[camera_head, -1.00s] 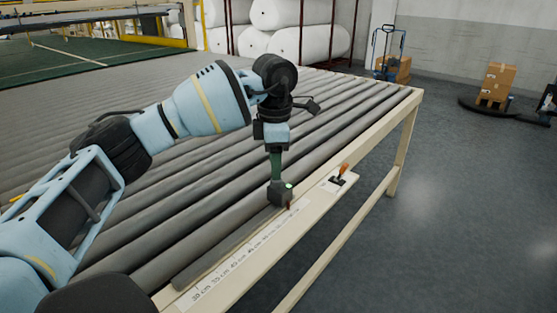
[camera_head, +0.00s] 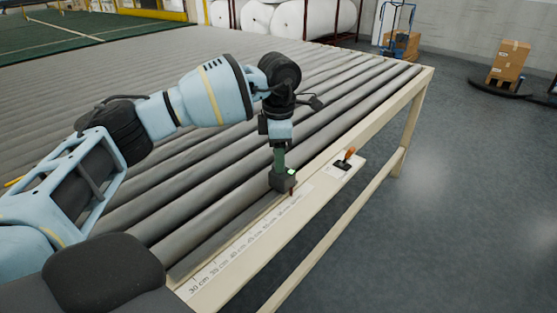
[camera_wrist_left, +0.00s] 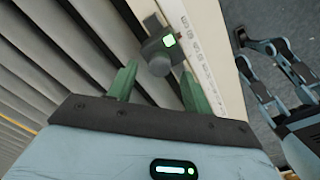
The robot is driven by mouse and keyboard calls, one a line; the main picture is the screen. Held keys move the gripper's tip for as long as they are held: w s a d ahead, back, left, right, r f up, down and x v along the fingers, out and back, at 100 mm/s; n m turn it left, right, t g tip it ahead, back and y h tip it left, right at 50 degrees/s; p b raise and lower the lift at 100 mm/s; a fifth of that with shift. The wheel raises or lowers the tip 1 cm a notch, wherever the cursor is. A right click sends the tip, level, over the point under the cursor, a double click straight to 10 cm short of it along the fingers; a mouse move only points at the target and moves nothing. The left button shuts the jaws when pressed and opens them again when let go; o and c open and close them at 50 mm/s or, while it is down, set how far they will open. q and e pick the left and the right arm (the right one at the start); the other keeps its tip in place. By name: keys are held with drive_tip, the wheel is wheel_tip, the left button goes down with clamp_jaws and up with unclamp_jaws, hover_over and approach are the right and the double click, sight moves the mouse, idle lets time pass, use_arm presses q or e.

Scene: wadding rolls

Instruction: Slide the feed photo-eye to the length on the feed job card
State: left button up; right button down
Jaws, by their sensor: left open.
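The feed photo-eye (camera_head: 284,181) is a small dark block with a lit green lamp, on the rail beside a printed centimetre scale (camera_head: 232,250). The scale starts at 30 cm at the near end; its far numbers are too small to read. My left gripper (camera_head: 279,158) points down at the photo-eye from above. In the left wrist view its two green fingers (camera_wrist_left: 158,88) are apart, and the photo-eye (camera_wrist_left: 157,52) shows just beyond the gap between them. I cannot tell whether they touch it. I cannot make out a job card.
An orange-handled lever (camera_head: 349,154) stands on a light plate by the table edge, beyond the photo-eye. Grey rollers (camera_head: 180,195) fill the table. White rolls (camera_head: 280,18), a blue hand truck (camera_head: 395,28) and a boxed pallet (camera_head: 507,62) are farther back.

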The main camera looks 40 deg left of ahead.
sight(282, 176)
use_arm(q)
drive_tip(key=shift+f, duration=1.2)
clamp_jaws()
